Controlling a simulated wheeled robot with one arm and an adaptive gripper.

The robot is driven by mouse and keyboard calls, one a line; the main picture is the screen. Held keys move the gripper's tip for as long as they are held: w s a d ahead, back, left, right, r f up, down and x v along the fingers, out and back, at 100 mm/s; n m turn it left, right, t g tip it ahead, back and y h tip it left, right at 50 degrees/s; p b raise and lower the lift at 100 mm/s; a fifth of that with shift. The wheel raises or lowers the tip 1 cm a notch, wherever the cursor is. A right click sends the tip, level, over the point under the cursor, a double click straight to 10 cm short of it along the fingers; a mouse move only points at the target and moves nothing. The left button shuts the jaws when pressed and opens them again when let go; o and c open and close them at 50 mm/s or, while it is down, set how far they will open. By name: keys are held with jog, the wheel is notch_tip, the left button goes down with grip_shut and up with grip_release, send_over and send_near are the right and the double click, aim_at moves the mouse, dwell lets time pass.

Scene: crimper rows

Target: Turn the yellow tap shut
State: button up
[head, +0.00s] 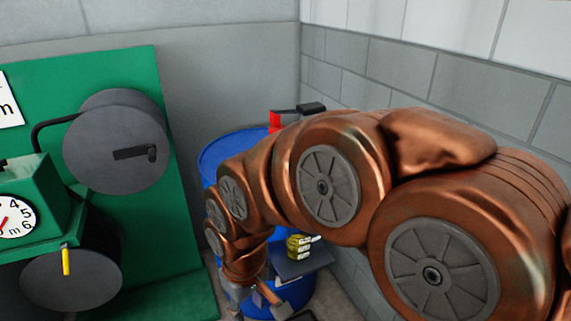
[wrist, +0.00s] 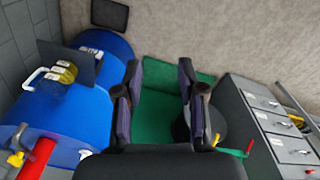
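A small yellow tap-like fitting (wrist: 16,159) shows in the wrist view at lower left, beside a red pipe (wrist: 38,155) near the blue drums. In the head view, a yellow lever (head: 66,262) sits upright on a dark round part of the green machine. I cannot tell which of the two is the tap. My gripper (wrist: 157,75) is open and empty in the wrist view, with green surface beyond its fingers. It is well apart from the yellow fitting. In the head view my gripper (head: 265,303) is low, partly cut off by the bottom edge.
A blue drum (head: 225,145) stands behind my arm in the corner; blue drums (wrist: 60,105) fill the wrist view's left. The green machine (head: 120,65) with a gauge is at left. Grey drawers (wrist: 285,120) stand at the wrist view's right. Block walls close the corner.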

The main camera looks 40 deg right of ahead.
jog(key=w+d+f+t+b, duration=0.2)
jog(key=w+d+t, duration=0.2)
jog(key=w+d, duration=0.55)
jog(key=w+d+f+t+b, duration=0.15)
jog(key=w+d+t, duration=0.4)
jog(key=w, duration=0.75)
jog(key=d+r+m+t+h, duration=0.1)
jog(key=d+t+h, duration=0.1)
jog(key=d, duration=0.6)
jog(key=d+r+m+t+h+b, duration=0.1)
jog(key=d+r+t+h, duration=0.1)
jog(key=d, duration=0.5)
jog(key=d+r+m+t+h+b, duration=0.1)
jog(key=d+m+t, duration=0.1)
jog(key=d, duration=0.6)
jog(key=shift+d+r+t+h, duration=0.2)
jog(key=shift+d+t+h, duration=0.2)
jog(key=shift+t, duration=0.15)
jog(key=shift+p+x, duration=0.9)
jog(key=shift+x, duration=2.9)
jog(key=shift+a, duration=0.1)
jog(key=shift+c, duration=0.4)
grip_shut()
